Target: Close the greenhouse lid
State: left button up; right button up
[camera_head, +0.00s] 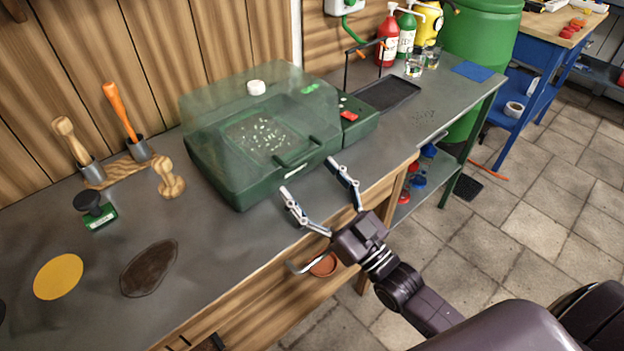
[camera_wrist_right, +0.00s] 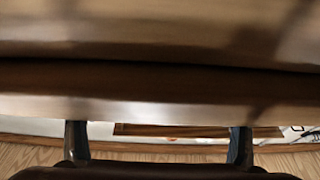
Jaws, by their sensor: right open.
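The greenhouse is a dark green box (camera_head: 240,197) on the workbench in the head view. Its see-through lid (camera_head: 215,115) lies over the box, with a green handle (camera_head: 298,153) at the front; I cannot tell whether a small gap is left. Pale specks show through the lid. My right gripper (camera_head: 308,176) is open and empty, its fingertips just in front of the greenhouse's front side, near the handle. I cannot tell whether they touch it. Its two fingers also show spread in the right wrist view (camera_wrist_right: 158,140). My left gripper is out of view.
Beside the greenhouse is a black tray (camera_head: 388,93). Bottles (camera_head: 388,40) stand behind. The bench's front strip is clear.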

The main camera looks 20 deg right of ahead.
aim_at(337, 214)
jog(key=shift+f, duration=1.35)
jog(key=shift+s+f+g, duration=0.3)
jog(key=shift+s, duration=0.2)
jog(key=s+d, duration=0.1)
jog(key=s, duration=0.3)
jog(key=s+d, duration=0.1)
jog(key=s, duration=0.1)
jog(key=shift+d+f, duration=0.15)
jog(key=shift+d, duration=0.15)
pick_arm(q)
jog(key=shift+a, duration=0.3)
pick_arm(e)
jog(key=shift+s, duration=0.1)
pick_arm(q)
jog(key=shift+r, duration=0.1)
pick_arm(e)
jog(key=shift+r, duration=0.2)
